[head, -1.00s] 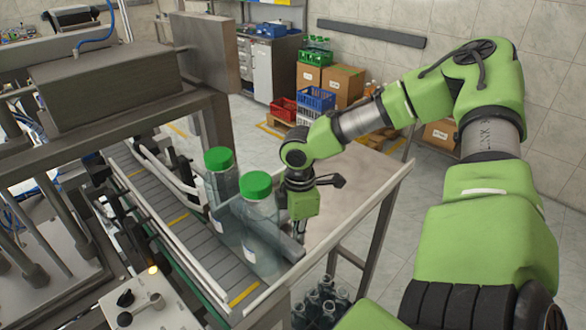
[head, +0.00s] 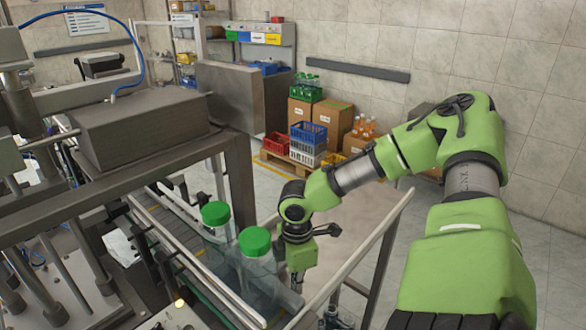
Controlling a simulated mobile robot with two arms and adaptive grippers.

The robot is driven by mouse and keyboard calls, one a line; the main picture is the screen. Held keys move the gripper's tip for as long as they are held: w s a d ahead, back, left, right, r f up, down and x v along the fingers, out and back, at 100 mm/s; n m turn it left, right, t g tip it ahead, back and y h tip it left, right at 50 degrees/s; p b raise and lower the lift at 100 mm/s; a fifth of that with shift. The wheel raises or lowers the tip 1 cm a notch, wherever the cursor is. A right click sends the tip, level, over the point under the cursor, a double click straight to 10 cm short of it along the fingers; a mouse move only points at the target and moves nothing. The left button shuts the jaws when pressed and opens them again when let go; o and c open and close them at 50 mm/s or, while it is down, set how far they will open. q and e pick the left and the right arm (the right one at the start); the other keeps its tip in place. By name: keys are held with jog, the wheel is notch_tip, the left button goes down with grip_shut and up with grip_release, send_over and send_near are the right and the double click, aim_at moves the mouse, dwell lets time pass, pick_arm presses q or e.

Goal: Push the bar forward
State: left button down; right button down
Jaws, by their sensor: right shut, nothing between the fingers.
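A grey bar (head: 288,298) lies at the conveyor's edge, at the bottom centre of the head view. Two clear bottles with green caps, a farther one (head: 216,214) and a nearer one (head: 255,243), stand upright on the conveyor to the left of the bar. My right gripper (head: 298,278) points down by the bar's right end, close beside the nearer bottle. It is shut and empty. Its fingertips are partly hidden, so I cannot tell whether they touch the bar. My left gripper is not in view.
A steel machine frame (head: 237,185) rises over the conveyor on the left. A metal side rail (head: 375,240) borders the table at right. Crates, such as a blue one (head: 308,137), and cardboard boxes (head: 332,118) stand far back. The floor between is open.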

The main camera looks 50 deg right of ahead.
notch_tip(320, 180, up, 10)
jog(key=d+p, duration=0.2)
jog(key=p, duration=0.6)
jog(key=shift+d, duration=0.25)
